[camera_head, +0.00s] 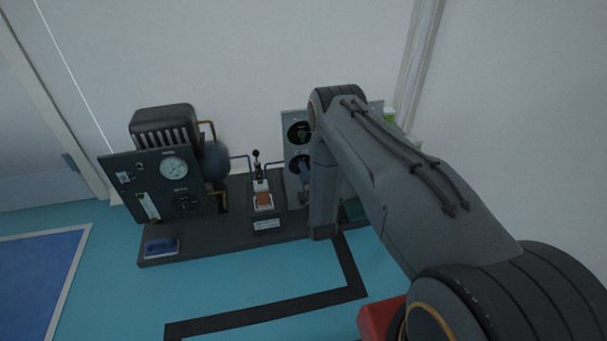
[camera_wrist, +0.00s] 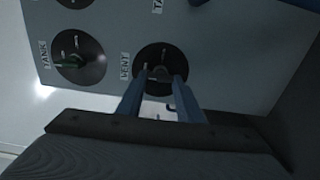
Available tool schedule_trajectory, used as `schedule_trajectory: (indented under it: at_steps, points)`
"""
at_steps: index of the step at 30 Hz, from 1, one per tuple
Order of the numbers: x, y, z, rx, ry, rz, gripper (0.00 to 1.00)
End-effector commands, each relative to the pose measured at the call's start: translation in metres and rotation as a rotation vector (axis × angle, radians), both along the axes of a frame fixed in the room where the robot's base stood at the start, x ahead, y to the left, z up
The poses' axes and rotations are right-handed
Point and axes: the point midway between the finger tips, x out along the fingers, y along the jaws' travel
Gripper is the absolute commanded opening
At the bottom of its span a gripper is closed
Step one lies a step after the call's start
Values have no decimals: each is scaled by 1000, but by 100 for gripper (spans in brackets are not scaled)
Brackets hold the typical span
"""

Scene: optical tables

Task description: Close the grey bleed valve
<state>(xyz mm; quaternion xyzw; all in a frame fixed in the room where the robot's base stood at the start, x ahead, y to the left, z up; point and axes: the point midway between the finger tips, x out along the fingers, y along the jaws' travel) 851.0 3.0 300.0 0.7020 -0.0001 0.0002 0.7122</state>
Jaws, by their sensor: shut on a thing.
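The grey bleed valve is most likely the grey handle (camera_wrist: 160,73) on a round black dial, beside a label that seems to read VENT, in the wrist view. My gripper (camera_wrist: 161,82) has its two blue fingers on either side of this handle and is shut on it. The fingers hide part of the handle, so its exact angle is hard to tell. In the head view the grey valve panel (camera_head: 290,119) stands at the right of the bench, partly hidden behind my arm.
A second dial with a green handle (camera_wrist: 73,62) sits beside it, labelled TANK. In the head view a dark gauge panel (camera_head: 150,168), a small lever device (camera_head: 262,198) and a blue item (camera_head: 160,247) occupy the bench.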

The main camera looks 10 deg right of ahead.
Motion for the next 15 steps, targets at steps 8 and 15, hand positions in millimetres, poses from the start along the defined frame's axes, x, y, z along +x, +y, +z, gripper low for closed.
schedule_trajectory:
  at_steps: [8, 15]
  points:
    - [-1, 0, -1, -2, 3, 1, 10]
    - [-1, 0, -1, -1, 2, 0, 52]
